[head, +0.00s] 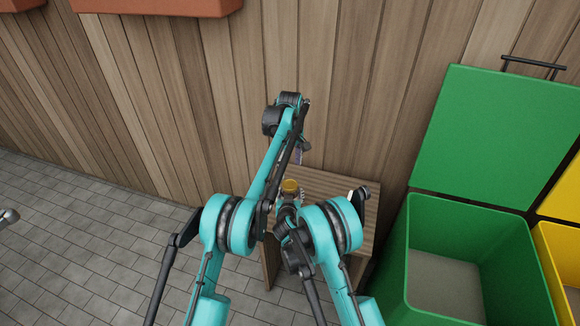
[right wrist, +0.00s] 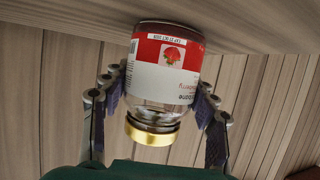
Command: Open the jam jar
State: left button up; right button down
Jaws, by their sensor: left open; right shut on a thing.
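The jam jar (right wrist: 168,75) is clear glass with a red and white label showing a red fruit, and it has a gold lid (right wrist: 153,133). In the head view the gold lid (head: 290,186) faces up near the left edge of the wooden bench. My right gripper (right wrist: 163,92) is shut on the jar, with one finger on each side of the glass. The lid is clear of those fingers. My left gripper (head: 301,152) is open and empty, behind and above the jar in the head view. Its fingertips are small and partly hidden there.
The small slatted bench (head: 335,184) stands against a plank wall (head: 340,80). A small black and white thing (head: 358,194) lies at its right. A green bin (head: 450,215) with its lid up and a yellow bin (head: 562,265) stand to the right.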

aim_at(290, 184)
pick_arm(q)
jog(key=m, duration=0.9)
jog(key=shift+m, duration=0.4)
jog(key=m, duration=0.9)
jog(key=shift+m, duration=0.3)
jog(key=m, duration=0.4)
jog(key=shift+m, duration=0.4)
jog(key=m, duration=0.4)
jog(key=shift+m, duration=0.4)
jog(key=m, duration=0.4)
jog(key=shift+m, duration=0.3)
jog(key=m, duration=0.6)
jog(key=shift+f+m, duration=0.25)
jog(key=shift+m, duration=0.25)
notch_tip(290, 184, down, 8)
jog(key=shift+r, duration=0.25)
